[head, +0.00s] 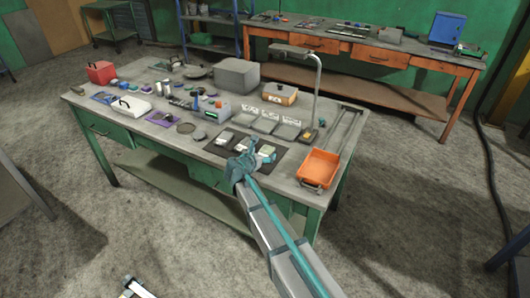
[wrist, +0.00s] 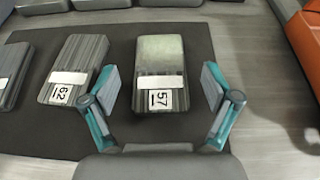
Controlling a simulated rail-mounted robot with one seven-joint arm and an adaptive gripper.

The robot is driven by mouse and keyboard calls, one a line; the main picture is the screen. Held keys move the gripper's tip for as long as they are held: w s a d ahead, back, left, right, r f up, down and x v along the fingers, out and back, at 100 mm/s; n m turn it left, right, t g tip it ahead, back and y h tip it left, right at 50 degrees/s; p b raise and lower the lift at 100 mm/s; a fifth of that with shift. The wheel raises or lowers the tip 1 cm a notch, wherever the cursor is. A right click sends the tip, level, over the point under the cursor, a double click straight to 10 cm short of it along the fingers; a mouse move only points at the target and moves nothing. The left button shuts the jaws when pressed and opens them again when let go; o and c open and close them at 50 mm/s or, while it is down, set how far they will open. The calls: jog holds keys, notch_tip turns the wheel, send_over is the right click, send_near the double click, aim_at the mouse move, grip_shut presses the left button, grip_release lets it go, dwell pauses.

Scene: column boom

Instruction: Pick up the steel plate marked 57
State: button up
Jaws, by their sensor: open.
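The steel plate marked 57 (wrist: 160,60) lies flat on a black mat (wrist: 118,128). It has a pale greenish far half, a brushed grey near half and a white label with 57. In the wrist view my gripper (wrist: 160,80) is open, with one finger on each side of the plate and a gap on both sides. The plate appears uncovered from above. In the head view my gripper (head: 242,166) is over the front of the workbench, partly hiding the mat.
Left of it lies a plate marked 62 (wrist: 78,65), close to my left finger; another plate (wrist: 10,75) is farther left. More grey blocks line the mat's far side. An orange tray (head: 318,168) stands to the right. A lamp post (head: 316,95) rises behind.

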jog(key=shift+w+d+f, duration=0.15)
jog(key=shift+w+f, duration=0.05)
jog(key=shift+w, duration=0.15)
grip_shut()
jog(key=shift+r, duration=0.15)
dwell(0.3)
